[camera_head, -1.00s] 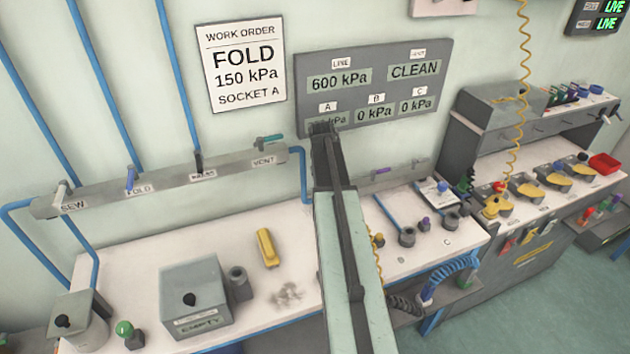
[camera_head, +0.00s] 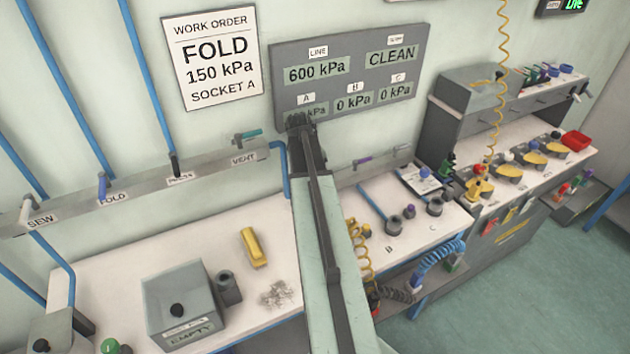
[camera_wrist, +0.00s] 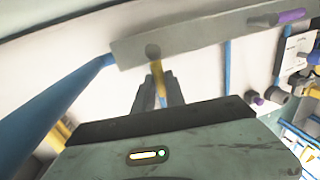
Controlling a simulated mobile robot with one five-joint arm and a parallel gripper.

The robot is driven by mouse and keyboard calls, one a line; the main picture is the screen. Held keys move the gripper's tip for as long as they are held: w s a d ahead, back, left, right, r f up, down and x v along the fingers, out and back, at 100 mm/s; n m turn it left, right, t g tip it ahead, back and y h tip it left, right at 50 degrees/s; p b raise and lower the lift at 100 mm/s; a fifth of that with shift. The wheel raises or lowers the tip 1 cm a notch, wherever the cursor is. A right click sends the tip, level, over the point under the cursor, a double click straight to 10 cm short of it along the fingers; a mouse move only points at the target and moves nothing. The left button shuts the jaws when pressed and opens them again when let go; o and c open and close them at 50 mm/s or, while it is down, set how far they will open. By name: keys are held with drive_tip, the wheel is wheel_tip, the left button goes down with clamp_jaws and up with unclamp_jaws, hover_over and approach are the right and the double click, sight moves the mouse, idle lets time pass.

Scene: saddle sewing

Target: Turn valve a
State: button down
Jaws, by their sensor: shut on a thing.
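In the wrist view a yellow handle (camera_wrist: 157,76) hangs from a round dark pivot on a grey rail (camera_wrist: 200,38). It appears to be valve a, but I see no letter on it. My gripper (camera_wrist: 158,92) is shut on this handle, with its two dark fingers at either side. In the head view my arm covers the handle and the gripper. The pressure panel (camera_head: 345,72) shows line 600 kPa. The A reading is partly hidden by my arm, and B and C read 0 kPa.
A purple valve handle (camera_wrist: 291,16) is farther right on the rail. A blue pipe (camera_wrist: 70,92) runs close by on the left. The left bench holds a grey box (camera_head: 185,305) and a yellow object (camera_head: 253,248). The floor (camera_head: 510,290) at right is clear.

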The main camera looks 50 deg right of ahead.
drive_tip(key=shift+s, duration=0.2)
drive_tip(key=c, duration=1.4)
unclamp_jaws()
drive_tip(key=shift+r, duration=0.1)
drive_tip(key=r+p, duration=0.2)
drive_tip(key=a+r+p, duration=0.1)
drive_tip(key=r+p, duration=0.4)
drive_tip(key=shift+w+a+r+p, duration=0.25)
drive_tip(key=shift+w+r+p, duration=0.05)
drive_tip(key=shift+w+p, duration=0.05)
